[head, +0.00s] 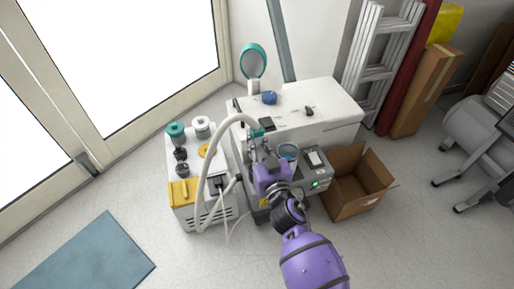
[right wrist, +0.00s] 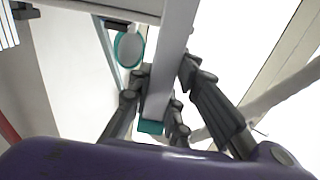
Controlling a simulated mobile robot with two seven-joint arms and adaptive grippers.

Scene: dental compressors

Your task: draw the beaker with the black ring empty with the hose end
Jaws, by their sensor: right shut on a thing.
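My right gripper (head: 264,152) is shut on the hose end, over the front of the white cabinet. The pale hose (head: 207,170) arcs up from the left-hand unit and over to a teal piece (head: 257,132) at the gripper. In the right wrist view the dark fingers close around a grey-white length of the hose end (right wrist: 168,75) with a teal part (right wrist: 150,127). A small beaker (head: 288,150) with bluish contents stands just right of the gripper, apart from the hose as far as I see. Its ring colour is too small to tell. My left gripper is not in view.
The left-hand unit (head: 180,215) carries teal-, white- and black-topped parts. A grey device with a green light (head: 315,184) sits by the beaker. A round teal-rimmed mirror (head: 252,62) stands behind. An open cardboard box (head: 355,200) is at right.

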